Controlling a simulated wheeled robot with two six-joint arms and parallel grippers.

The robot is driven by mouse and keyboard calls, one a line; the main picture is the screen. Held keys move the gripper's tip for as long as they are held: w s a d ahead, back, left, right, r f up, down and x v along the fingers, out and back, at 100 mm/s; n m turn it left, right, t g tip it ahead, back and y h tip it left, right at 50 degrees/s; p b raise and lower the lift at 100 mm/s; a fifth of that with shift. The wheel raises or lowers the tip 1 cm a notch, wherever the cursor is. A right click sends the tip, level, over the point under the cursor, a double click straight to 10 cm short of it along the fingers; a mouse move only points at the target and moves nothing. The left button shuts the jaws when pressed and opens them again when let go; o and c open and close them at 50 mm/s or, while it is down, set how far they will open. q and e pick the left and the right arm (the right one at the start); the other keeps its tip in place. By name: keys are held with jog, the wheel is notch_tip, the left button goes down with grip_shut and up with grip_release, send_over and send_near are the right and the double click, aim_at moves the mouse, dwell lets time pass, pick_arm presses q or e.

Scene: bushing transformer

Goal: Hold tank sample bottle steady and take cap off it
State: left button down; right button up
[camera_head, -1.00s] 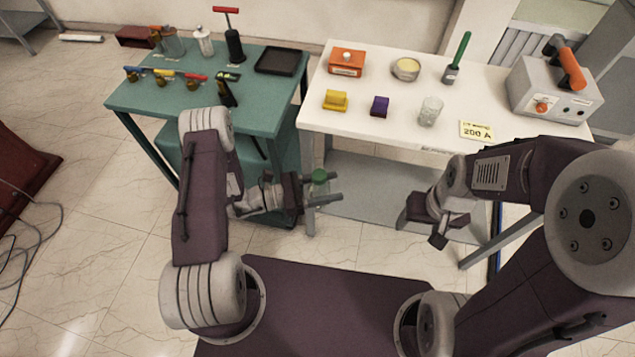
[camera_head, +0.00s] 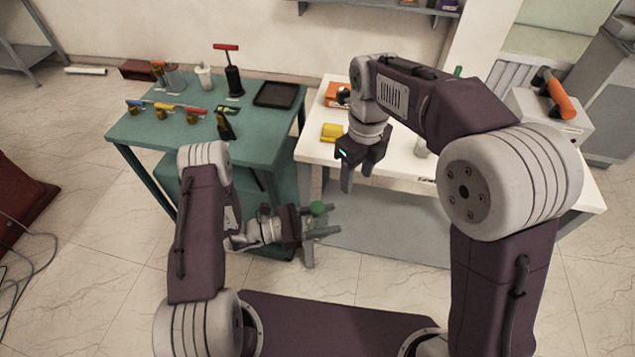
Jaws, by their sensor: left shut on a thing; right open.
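The sample bottle (camera_head: 316,221) is small in the camera_head view and mostly hidden by the fingers. Its round green cap (camera_head: 317,208) sits on top. My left gripper (camera_head: 318,224) is shut around the bottle and holds it upright in the air, in front of the gap between the two tables. My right gripper (camera_head: 358,174) is open and empty. It points down, above and to the right of the bottle in the picture, over the white table's front edge, apart from the cap.
The teal table (camera_head: 160,130) at left carries small tools, a red-handled pump (camera_head: 234,80) and a black tray (camera_head: 276,94). The white table (camera_head: 312,150) at right holds a yellow block (camera_head: 331,132) and a grey case (camera_head: 540,108). My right arm hides much of it.

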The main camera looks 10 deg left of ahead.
aim_at(317, 207)
jog(key=a, duration=0.2)
jog(key=s+a+f+n, duration=0.1)
jog(key=a, duration=0.2)
jog(key=s+a+n, duration=0.1)
jog(key=a, duration=0.2)
jog(key=shift+a+f, duration=0.1)
jog(key=shift+f, duration=0.3)
jog(key=shift+s+a+n, duration=0.2)
jog(key=shift+s+n, duration=0.1)
notch_tip(317, 207, down, 8)
jog(key=shift+w+f, duration=0.1)
